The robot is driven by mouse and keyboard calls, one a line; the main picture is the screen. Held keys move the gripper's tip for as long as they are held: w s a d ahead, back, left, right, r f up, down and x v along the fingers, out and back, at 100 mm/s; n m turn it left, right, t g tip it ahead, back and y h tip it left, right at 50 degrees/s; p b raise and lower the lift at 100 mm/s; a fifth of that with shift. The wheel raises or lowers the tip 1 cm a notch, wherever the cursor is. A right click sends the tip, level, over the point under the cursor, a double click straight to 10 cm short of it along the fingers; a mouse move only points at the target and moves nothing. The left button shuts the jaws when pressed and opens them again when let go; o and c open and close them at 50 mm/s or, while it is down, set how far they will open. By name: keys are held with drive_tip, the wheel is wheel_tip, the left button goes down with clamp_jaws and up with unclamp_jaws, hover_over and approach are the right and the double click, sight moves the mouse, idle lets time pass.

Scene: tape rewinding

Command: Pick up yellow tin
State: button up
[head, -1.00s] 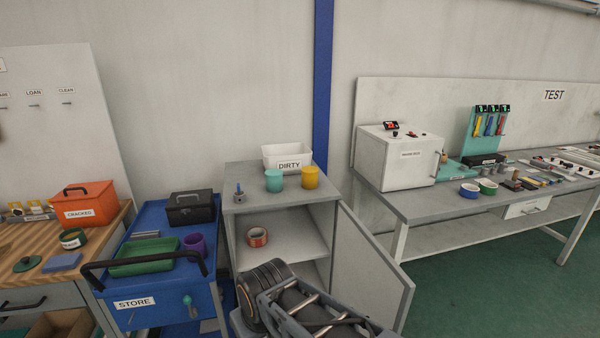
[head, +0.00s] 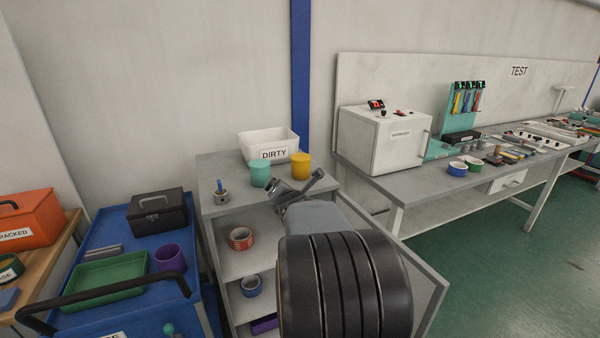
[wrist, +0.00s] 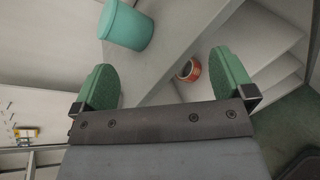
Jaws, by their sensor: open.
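The yellow tin (head: 300,166) stands upright on top of the grey cabinet (head: 222,208), right of a teal tin (head: 260,174). My gripper (head: 301,184) is in front of the yellow tin in the head view, near the cabinet top's front edge. Its two green-padded fingers are spread wide with nothing between them in the wrist view (wrist: 163,65). The teal tin (wrist: 125,24) shows at the top left of the wrist view, beyond the left finger. The yellow tin is not visible in the wrist view.
A white DIRTY bin (head: 268,145) stands behind the tins. A small grey part with a blue pin (head: 221,193) is to their left. Tape rolls (head: 241,238) lie on the shelves below. The cabinet door (head: 425,275) hangs open at right. A blue cart (head: 128,220) stands left.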

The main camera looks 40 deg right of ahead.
sight(303, 166)
drive_tip(key=s+d+n+t+h, duration=0.1)
drive_tip(key=d+n+t+h, duration=0.1)
drive_tip(key=d+n, duration=0.55)
drive_tip(key=shift+n, duration=0.25)
drive_tip(key=x, duration=0.3)
drive_tip(key=p+x, duration=0.1)
drive_tip(key=x, duration=0.2)
drive_tip(key=d+r+x, duration=0.1)
drive_tip(key=x, duration=0.2)
drive_tip(key=shift+s+p, duration=0.35)
drive_tip(key=shift+s, duration=0.05)
drive_tip(key=shift+p+x, duration=1)
drive_tip(key=shift+x, duration=1.35)
drive_tip(key=shift+c, duration=0.5)
drive_tip(key=c, duration=0.9)
drive_tip(key=shift+c, duration=0.3)
drive_tip(key=shift+r, duration=0.1)
